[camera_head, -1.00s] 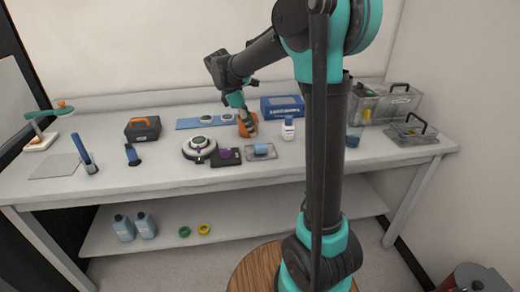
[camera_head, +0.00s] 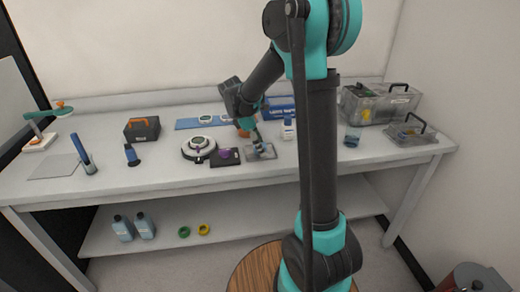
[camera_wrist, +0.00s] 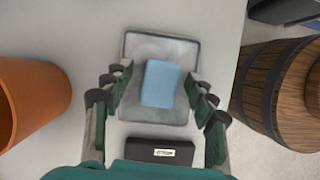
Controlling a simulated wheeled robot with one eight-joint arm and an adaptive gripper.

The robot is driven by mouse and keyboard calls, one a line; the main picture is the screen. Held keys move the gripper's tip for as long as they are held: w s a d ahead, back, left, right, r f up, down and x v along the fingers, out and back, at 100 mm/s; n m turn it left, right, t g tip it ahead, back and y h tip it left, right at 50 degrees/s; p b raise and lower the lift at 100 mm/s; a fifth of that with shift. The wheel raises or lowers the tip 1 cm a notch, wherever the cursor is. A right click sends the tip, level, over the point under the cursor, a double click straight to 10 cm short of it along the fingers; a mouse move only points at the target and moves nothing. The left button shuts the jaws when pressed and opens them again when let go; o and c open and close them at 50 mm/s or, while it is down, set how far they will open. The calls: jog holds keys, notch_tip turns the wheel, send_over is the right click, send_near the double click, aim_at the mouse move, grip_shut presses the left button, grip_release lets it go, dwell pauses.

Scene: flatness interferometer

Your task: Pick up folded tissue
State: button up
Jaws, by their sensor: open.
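The folded tissue (camera_wrist: 161,83) is a pale blue, rounded rectangular pad. It lies on a shallow grey tray (camera_wrist: 146,47) on the workbench. In the wrist view my gripper (camera_wrist: 160,88) is open, with one finger on each side of the tissue and visible gaps to both. In the head view my gripper (camera_head: 261,148) is down at the tray (camera_head: 250,153) and mostly hides the tissue.
A black case (camera_wrist: 160,150) lies close beside the tray; in the head view it shows a purple spot (camera_head: 225,156). An orange cup (camera_wrist: 32,98) stands behind the tray. A white-and-blue bottle (camera_head: 288,128) stands right of my gripper.

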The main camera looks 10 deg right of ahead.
jog(key=shift+c, duration=0.3)
jog(key=c, duration=0.8)
notch_tip(320, 180, up, 20)
